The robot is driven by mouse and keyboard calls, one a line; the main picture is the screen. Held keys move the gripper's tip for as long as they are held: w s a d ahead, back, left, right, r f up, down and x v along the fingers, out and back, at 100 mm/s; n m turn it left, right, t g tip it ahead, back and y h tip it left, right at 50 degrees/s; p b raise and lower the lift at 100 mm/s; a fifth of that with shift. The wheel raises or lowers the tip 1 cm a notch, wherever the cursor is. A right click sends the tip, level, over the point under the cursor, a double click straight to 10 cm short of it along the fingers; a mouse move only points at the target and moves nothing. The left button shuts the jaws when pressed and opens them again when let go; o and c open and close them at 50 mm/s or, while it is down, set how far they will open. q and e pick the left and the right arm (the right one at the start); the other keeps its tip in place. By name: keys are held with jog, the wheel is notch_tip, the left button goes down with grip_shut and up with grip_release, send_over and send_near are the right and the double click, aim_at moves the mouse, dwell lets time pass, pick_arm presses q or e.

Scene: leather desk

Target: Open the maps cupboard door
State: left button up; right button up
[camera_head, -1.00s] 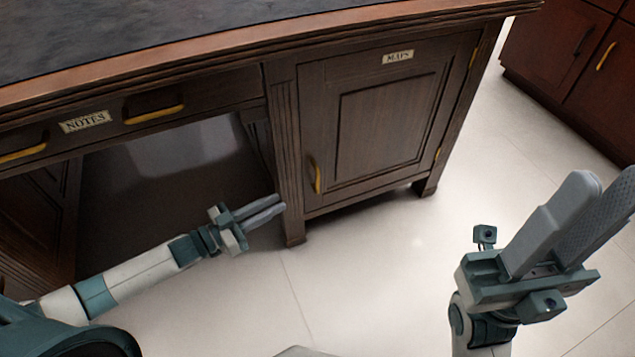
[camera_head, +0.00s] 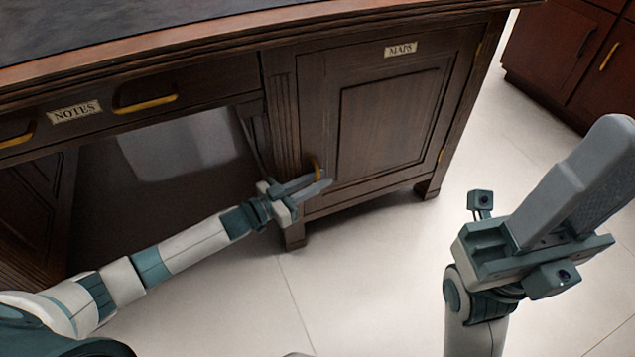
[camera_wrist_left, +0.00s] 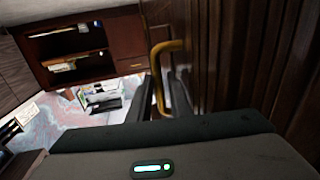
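The maps cupboard door (camera_head: 392,125) is a dark wooden panel under a MAPS label (camera_head: 400,49), and it is shut. Its brass handle (camera_head: 316,168) stands upright near the door's lower left edge. My left gripper (camera_head: 318,184) is at the handle, its fingers apart. In the left wrist view the handle (camera_wrist_left: 156,60) shows with its lower part between the two fingers (camera_wrist_left: 164,98); I cannot tell whether they touch it.
The NOTES drawer (camera_head: 200,88) is shut, left of the cupboard, above an open knee space. A reddish cabinet (camera_head: 570,60) stands at the back right. The pale tiled floor (camera_head: 380,270) in front of the door is clear.

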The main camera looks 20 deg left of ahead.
pick_arm(q)
grip_shut()
jog(key=shift+d, duration=0.1)
